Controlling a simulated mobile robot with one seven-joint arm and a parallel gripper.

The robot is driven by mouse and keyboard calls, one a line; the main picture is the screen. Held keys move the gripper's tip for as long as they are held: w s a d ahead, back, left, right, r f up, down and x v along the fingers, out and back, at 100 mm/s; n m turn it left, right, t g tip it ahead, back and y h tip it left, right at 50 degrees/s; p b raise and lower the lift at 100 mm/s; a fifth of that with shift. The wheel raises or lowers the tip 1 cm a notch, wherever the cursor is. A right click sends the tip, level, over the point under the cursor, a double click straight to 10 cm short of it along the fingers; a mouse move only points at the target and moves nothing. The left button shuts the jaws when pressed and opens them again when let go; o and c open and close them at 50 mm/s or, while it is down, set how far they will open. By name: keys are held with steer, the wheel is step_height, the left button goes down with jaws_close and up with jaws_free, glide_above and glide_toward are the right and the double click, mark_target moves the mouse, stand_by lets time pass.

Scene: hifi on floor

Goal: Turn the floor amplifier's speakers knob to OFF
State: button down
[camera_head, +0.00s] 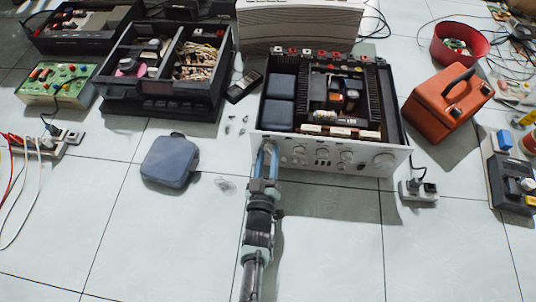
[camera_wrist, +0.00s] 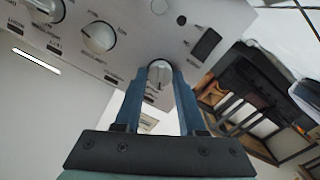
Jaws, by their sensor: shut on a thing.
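The silver-fronted amplifier (camera_head: 358,154) sits on the tiled floor with its top open. Its front panel (camera_wrist: 150,40) fills the upper part of the wrist view. My gripper (camera_head: 267,150) reaches the left end of this panel. In the wrist view its two blue fingers (camera_wrist: 160,72) are shut on a small round silver knob (camera_wrist: 159,75), one on each side. The knob has a pointer line on its face, running roughly up and down in the picture. The printing around it is too small to read, so its setting cannot be told.
Other, larger knobs (camera_wrist: 98,37) lie along the panel, left of the held one in the wrist view. A blue-grey pouch (camera_head: 169,160) lies on the floor left of my arm. An orange case (camera_head: 446,103) and a power strip (camera_head: 418,192) are at right. The front floor is clear.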

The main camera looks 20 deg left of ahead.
steer(key=shift+n, duration=0.3)
steer(key=c, duration=0.5)
jaws_free()
steer(key=p+v, duration=0.5)
steer(key=v, duration=0.8)
steer(key=shift+p, duration=0.35)
